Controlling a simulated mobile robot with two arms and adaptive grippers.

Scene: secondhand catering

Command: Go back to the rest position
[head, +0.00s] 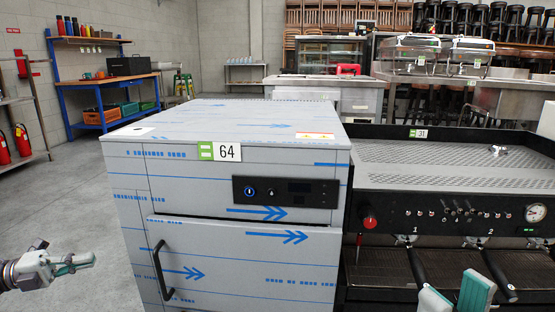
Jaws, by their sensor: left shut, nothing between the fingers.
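My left gripper (82,263) is at the lower left, over the grey floor and left of the film-wrapped cabinet. Its teal-padded fingers are together, with nothing between them. My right gripper (454,288) is at the bottom right, in front of the black coffee machine (450,178). Its two teal-padded fingers point up and stand apart, with nothing seen between them. The rest of it is cut off by the frame's bottom edge.
The wrapped cabinet (230,255) labelled 64 stands centre, its door handle (161,272) at left. A blue workbench (110,82), red extinguishers (22,140) and a steel shelf (22,100) stand at left. Floor (75,200) left of the cabinet is clear.

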